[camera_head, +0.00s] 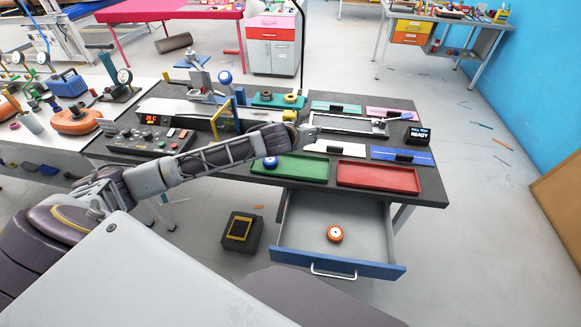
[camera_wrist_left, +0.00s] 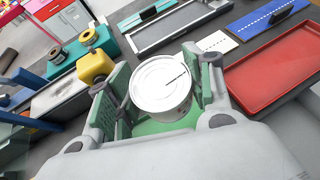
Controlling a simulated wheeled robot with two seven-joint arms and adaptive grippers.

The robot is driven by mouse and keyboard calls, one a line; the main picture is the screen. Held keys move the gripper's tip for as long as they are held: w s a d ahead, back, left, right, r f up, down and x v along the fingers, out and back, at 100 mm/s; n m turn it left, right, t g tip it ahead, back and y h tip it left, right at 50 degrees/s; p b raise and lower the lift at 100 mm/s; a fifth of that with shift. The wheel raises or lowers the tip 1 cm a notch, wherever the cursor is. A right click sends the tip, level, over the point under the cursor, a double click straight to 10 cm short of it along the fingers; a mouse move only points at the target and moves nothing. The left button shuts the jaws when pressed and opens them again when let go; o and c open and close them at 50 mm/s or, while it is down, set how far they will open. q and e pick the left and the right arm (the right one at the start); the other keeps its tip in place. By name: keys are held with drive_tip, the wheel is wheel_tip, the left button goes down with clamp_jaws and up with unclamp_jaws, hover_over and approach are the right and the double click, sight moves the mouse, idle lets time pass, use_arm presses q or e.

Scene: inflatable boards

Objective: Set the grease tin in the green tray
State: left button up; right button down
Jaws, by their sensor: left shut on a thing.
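The grease tin (camera_wrist_left: 160,84), a round silver-white can with a flat lid, is between the green-padded fingers of my left gripper (camera_wrist_left: 164,88) in the left wrist view. The gripper is shut on it. Green tray surface (camera_wrist_left: 150,127) shows below the tin; whether they touch is unclear. In the head view, the green tray (camera_head: 305,168) lies at the table's front, and my left gripper (camera_head: 306,133) is just behind it. I cannot make out the tin there. A small blue and white round thing (camera_head: 270,162) shows at the tray's left end. My right gripper is not in view.
A red tray (camera_head: 380,178) lies right of the green one and also shows in the wrist view (camera_wrist_left: 278,75). A control box (camera_head: 150,140) and a yellow bracket (camera_head: 222,120) stand left.

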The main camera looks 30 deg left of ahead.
use_arm(q)
wheel_tip(320, 180, down, 3)
drive_tip(key=shift+s+f, duration=0.15)
drive_tip(key=shift+f, duration=0.05)
drive_tip(key=shift+s+d+f+m+h, duration=0.1)
drive_tip(key=shift+d+f+m+h, duration=0.15)
drive_tip(key=shift+d+m+h, duration=0.15)
drive_tip(key=shift+r, duration=0.1)
drive_tip(key=shift+f, duration=3.1)
drive_tip(key=shift+f+b, duration=0.4)
drive_tip(key=shift+f, duration=1.55)
